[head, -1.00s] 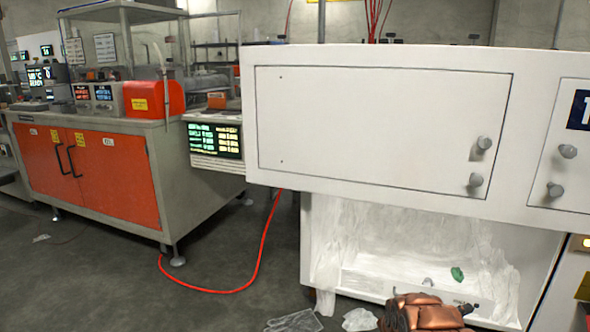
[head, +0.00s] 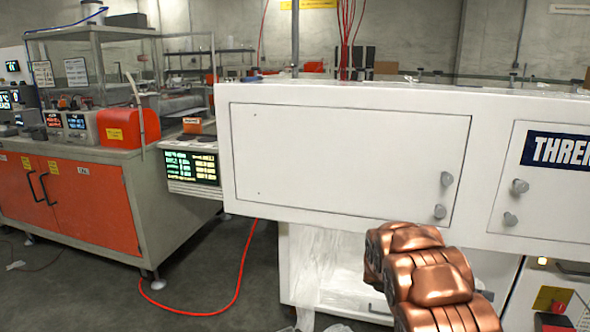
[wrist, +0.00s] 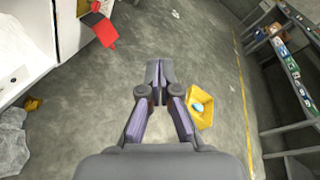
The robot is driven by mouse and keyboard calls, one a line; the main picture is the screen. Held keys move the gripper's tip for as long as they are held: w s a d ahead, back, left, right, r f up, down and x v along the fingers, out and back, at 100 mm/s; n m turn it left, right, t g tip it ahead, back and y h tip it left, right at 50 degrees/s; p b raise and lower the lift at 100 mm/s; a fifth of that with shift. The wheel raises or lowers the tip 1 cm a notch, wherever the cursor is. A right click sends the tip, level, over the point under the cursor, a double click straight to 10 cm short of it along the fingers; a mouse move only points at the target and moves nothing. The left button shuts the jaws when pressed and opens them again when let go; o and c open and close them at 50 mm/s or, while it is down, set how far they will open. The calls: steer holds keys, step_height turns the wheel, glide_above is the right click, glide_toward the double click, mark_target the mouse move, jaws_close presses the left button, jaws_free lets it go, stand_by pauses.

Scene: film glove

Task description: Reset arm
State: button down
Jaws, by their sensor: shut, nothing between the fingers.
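My gripper (wrist: 158,72) shows in the wrist view, its two fingers together with nothing between them. It is over bare grey floor and touches nothing that I can see. In the head view my copper-coloured arm rises at the lower right, in front of the white cabinet (head: 345,165). The gripper itself is not in the head view.
Clear plastic film (head: 315,265) hangs in the opening under the cabinet. A workbench with orange doors (head: 85,200) stands at the left, with a red hose (head: 243,275) on the floor.

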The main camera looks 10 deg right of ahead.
steer(key=s+a+r+m+g+y+p, duration=0.25)
steer(key=s+a+r+m+p, duration=0.4)
steer(key=s+r, duration=0.45)
steer(key=s+a+r+m+t+y+p, duration=0.1)
steer(key=s+a+r+m+y+p, duration=0.5)
steer(key=a, duration=0.9)
steer(key=s+a+r+m+t+y+p, duration=0.2)
steer(key=s+a+r+m+y+p, duration=0.4)
steer(key=s+a+r+m+p, duration=0.4)
steer(key=s+a+r+p, duration=0.2)
steer(key=s+a+r, duration=0.2)
steer(key=s+a, duration=0.1)
steer(key=shift+s+a+r+y, duration=0.25)
steer(key=shift+s+y, duration=0.1)
steer(key=shift+s, duration=0.55)
